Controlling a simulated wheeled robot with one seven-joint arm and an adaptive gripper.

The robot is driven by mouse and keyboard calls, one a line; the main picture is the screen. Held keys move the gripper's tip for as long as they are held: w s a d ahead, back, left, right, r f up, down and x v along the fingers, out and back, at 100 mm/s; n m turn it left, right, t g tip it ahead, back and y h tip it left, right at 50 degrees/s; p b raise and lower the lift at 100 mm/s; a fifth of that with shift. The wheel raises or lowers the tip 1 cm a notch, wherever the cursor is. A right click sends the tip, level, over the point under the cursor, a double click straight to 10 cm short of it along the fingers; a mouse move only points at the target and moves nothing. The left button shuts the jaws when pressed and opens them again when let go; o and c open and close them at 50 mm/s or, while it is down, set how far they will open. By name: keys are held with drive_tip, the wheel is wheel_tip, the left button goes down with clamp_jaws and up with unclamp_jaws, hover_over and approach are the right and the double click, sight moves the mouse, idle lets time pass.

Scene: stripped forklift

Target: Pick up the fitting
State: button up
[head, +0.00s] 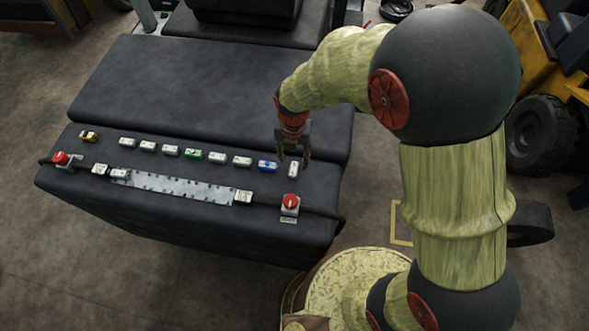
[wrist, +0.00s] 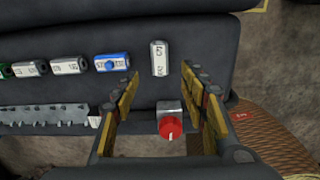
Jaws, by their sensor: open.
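A white fitting (head: 293,169) with dark markings lies at the right end of a row on the dark padded surface, turned across the line of the others. In the wrist view the same white fitting (wrist: 159,58) lies just beyond the fingertips, centred between them and not enclosed. My gripper (head: 294,157) is open and empty above that end of the row, pointing down. Its two fingers also show in the wrist view, spread apart (wrist: 161,76). The head view does not clearly show the height of the fingertips above the fitting.
A red knob on a grey box (head: 290,204) stands in front. A metal strip (head: 180,188) and cables run along the front.

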sight(294, 169)
drive_tip(key=shift+d+f, duration=0.1)
drive_tip(key=shift+f, duration=0.15)
drive_tip(key=shift+w+f+p, duration=0.15)
drive_tip(key=shift+f+p, duration=1)
drive_tip(key=shift+f, duration=2.45)
drive_tip(key=shift+c, duration=1)
clamp_jaws()
